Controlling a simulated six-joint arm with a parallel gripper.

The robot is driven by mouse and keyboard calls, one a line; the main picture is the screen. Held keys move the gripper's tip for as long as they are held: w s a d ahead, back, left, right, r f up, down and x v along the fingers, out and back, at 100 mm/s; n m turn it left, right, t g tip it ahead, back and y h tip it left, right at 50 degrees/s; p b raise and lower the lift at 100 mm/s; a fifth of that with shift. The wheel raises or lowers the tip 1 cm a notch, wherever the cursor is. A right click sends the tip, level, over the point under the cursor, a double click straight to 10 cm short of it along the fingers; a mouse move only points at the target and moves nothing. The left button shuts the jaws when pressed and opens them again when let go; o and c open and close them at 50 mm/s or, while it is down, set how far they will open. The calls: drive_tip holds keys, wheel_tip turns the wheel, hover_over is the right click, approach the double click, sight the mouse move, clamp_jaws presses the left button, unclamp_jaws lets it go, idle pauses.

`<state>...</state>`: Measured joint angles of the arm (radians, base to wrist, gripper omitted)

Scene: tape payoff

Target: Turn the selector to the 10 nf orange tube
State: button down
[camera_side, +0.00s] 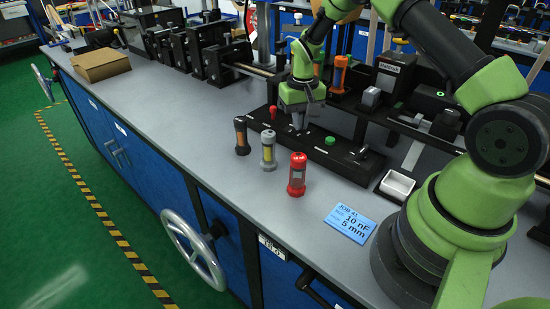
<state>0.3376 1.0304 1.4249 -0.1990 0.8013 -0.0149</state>
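My gripper (299,122) points down over the long black control panel (346,158), with its fingertips close to the panel top. Whether the fingers are open or hold something there is too small to tell. A selector is not clearly visible; the spot under my fingers is partly hidden. An orange tube (339,74) stands upright behind the panel, to the right of my gripper. A blue card (350,223) at the front reads "JOB #1", "10 nF" and "5 mm".
The panel carries a red knob (273,112) and a green button (330,140). A white tray (397,185) sits right.

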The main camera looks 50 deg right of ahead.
sight(312, 136)
drive_tip(key=shift+s+d+f, duration=0.3)
drive_tip(key=shift+d+f, duration=0.1)
drive_tip(key=shift+f, duration=0.1)
drive_tip(key=shift+s+d, duration=0.45)
drive_tip(key=shift+d, duration=0.35)
drive_tip(key=shift+s, duration=0.45)
drive_tip(key=shift+w+a+r, duration=0.1)
drive_tip(key=shift+w+r, duration=0.05)
drive_tip(key=shift+r, duration=2.9)
